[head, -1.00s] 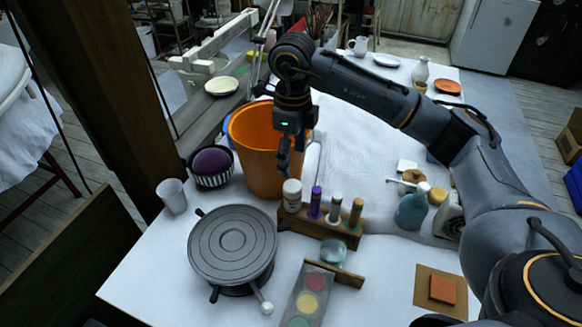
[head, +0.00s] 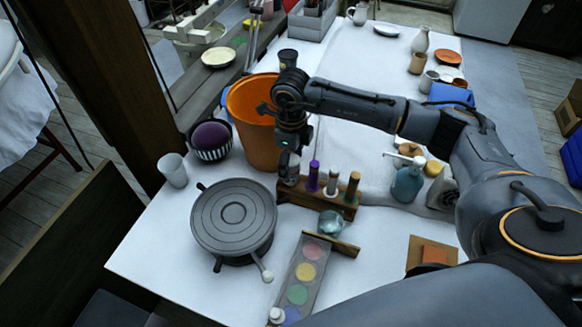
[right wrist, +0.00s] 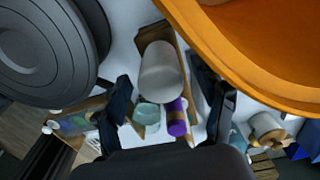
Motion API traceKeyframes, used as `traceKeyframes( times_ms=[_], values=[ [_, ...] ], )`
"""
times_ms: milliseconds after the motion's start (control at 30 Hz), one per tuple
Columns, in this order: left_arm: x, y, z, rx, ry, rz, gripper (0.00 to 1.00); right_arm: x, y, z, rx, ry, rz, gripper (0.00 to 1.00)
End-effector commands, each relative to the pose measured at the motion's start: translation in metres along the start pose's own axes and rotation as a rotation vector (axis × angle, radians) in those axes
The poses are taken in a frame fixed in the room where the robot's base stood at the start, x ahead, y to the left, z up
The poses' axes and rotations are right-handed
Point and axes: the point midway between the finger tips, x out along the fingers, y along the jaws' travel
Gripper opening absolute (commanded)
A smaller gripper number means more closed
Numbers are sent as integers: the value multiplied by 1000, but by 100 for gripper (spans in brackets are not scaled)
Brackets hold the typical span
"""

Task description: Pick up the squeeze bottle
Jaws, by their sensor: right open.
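A white cylindrical bottle (right wrist: 160,72), which I take for the squeeze bottle, stands at the left end of a wooden rack (head: 318,198). In the right wrist view it shows from above, between and a little beyond my fingers. In the head view my right gripper (head: 289,174) covers most of it. The right gripper also shows in the right wrist view (right wrist: 170,108), with its fingers apart and pointing down at the bottle. I cannot tell whether they touch it. My left gripper is not in view.
A purple-topped bottle (head: 313,176) and others stand close by in the rack. An orange bucket (head: 256,145) is right behind the gripper. A grey turntable (head: 233,217) is at the left front. A paint palette (head: 302,272) lies in front.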

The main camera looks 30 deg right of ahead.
Motion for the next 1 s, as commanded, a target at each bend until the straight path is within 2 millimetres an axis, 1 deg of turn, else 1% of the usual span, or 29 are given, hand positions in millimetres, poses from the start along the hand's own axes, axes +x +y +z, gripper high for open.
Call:
traceKeyframes(
  times_ms=[33,100,167,400,500,567,600,633,1000],
  values=[
    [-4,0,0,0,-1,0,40,6,0,0,1,1,2,70],
    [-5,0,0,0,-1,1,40,13,0,0,0,1,1,70],
    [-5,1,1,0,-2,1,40,17,0,0,0,0,0,70],
    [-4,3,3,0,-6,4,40,19,0,1,-1,-1,-1,70],
    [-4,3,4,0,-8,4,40,18,0,1,-1,-1,0,53],
    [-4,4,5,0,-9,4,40,18,0,1,-1,-1,0,43],
    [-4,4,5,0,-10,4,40,18,0,1,-1,-1,0,36],
    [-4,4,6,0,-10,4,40,18,0,1,-1,-1,0,34],
    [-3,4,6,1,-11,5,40,15,-1,1,0,-3,-2,35]
  ],
)
